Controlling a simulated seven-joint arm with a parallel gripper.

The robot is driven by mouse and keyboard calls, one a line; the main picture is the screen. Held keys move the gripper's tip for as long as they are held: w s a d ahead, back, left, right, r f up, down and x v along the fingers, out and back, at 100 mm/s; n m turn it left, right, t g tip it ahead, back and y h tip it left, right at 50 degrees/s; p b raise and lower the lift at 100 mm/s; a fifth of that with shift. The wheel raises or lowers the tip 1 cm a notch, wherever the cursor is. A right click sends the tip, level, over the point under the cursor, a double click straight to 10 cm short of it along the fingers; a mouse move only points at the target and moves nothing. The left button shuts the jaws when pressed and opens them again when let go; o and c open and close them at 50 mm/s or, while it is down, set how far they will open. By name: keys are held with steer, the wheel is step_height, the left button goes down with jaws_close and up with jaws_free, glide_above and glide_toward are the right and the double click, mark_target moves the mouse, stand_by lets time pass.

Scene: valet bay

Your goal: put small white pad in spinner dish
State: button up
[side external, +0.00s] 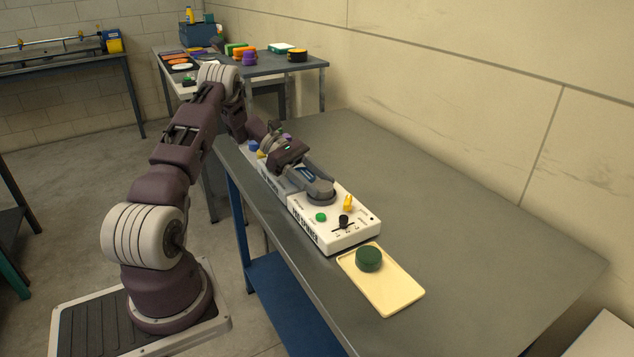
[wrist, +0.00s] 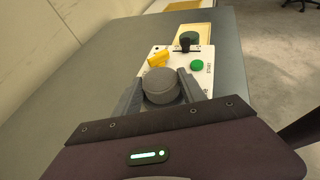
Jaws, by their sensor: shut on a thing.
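A white box lettered "PAD SPINNER" (side external: 335,232) stands on the grey bench. My gripper (side external: 322,190) is low over the spinner's far end. Its fingers are shut on a grey round knob or lid (wrist: 160,87), which sits between them in the wrist view. In the side view the grey round part (side external: 320,199) is at the spinner's top, partly behind the fingers. The inside of the spinner dish is hidden. I cannot pick out a small white pad in either view.
The spinner has a green button (side external: 321,217), a yellow lever (side external: 348,203) and a black slider (side external: 344,221). A cream tray (side external: 400,297) in front holds a dark green pad (side external: 368,258). Another white box lies behind. A far table (side external: 275,68) carries several coloured pads. The bench's right side is clear.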

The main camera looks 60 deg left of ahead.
steer(key=shift+f, duration=0.1)
steer(key=o, duration=1.3)
